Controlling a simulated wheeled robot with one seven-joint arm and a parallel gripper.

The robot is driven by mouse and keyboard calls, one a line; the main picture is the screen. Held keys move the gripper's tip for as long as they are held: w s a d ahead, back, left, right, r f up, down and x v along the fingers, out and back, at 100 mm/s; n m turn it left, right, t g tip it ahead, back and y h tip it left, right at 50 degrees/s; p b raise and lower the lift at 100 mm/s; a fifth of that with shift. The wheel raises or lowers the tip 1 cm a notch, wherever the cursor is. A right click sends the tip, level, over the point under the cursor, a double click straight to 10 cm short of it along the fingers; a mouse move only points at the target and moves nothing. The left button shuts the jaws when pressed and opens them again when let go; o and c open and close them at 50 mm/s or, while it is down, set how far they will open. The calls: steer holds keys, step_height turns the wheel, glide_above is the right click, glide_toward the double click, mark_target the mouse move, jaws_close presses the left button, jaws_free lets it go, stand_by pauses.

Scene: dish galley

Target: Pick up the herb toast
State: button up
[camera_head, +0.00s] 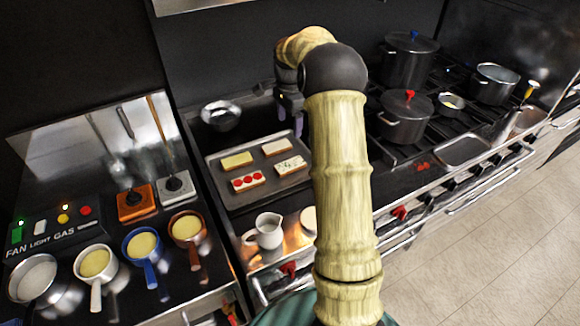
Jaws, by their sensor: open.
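The herb toast (290,166), pale with green flecks, lies at the front right of a grey baking tray (222,191). Three other pieces share the tray: a toast with red rounds (248,181) to its left, a yellow one (237,160) at the back left, and a plain pale one (275,147) just behind it. My gripper (290,122) is open and points down above the tray's back right edge, behind and apart from the herb toast. My arm hides part of the tray's right side and part of the fingers.
A metal bowl (221,115) stands behind the tray. A white jug (267,231) stands in front of it. Several small pans, such as the blue one (142,245), are at the left. A pot with a red knob (405,117) stands on the stove at the right.

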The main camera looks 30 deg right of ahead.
steer(key=p, duration=0.3)
glide_above(290, 164)
step_height(290, 164, down, 12)
steer(key=shift+a+r, duration=0.1)
steer(key=shift+r, duration=0.1)
steer(key=shift+w+f, duration=0.1)
steer(key=shift+f, duration=0.2)
steer(key=shift+f+p, duration=1.35)
steer(key=shift+f, duration=1.25)
steer(key=c, duration=1.1)
steer(key=shift+o, duration=0.2)
steer(key=shift+r, duration=0.1)
